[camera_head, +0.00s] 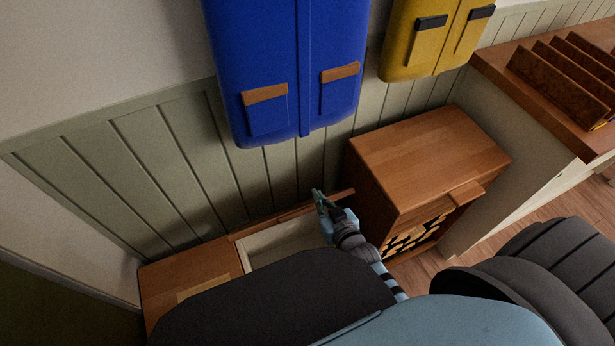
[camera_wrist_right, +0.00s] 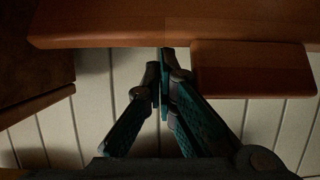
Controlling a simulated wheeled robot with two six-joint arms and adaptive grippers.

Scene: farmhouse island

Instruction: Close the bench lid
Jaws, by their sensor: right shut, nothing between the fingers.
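The wooden bench (camera_head: 190,273) stands against the panelled wall at the lower left of the head view. Its pale inside (camera_head: 280,243) shows, so the lid is open. The lid (camera_head: 290,214) stands raised at the wall side, seen nearly edge-on. My right gripper (camera_head: 320,197) is shut and empty at the lid's right end. In the right wrist view the shut fingertips (camera_wrist_right: 163,62) are close to the edge of a wooden board (camera_wrist_right: 120,32), which looks like the lid, beside a wooden tab (camera_wrist_right: 250,70). Contact is unclear. My left gripper is out of view.
A wooden cabinet (camera_head: 425,155) with a projecting tab stands just right of the bench. A blue bag-like case (camera_head: 290,50) and a yellow one (camera_head: 430,45) hang on the wall above. A wooden counter (camera_head: 550,85) with a slatted rack is at the right.

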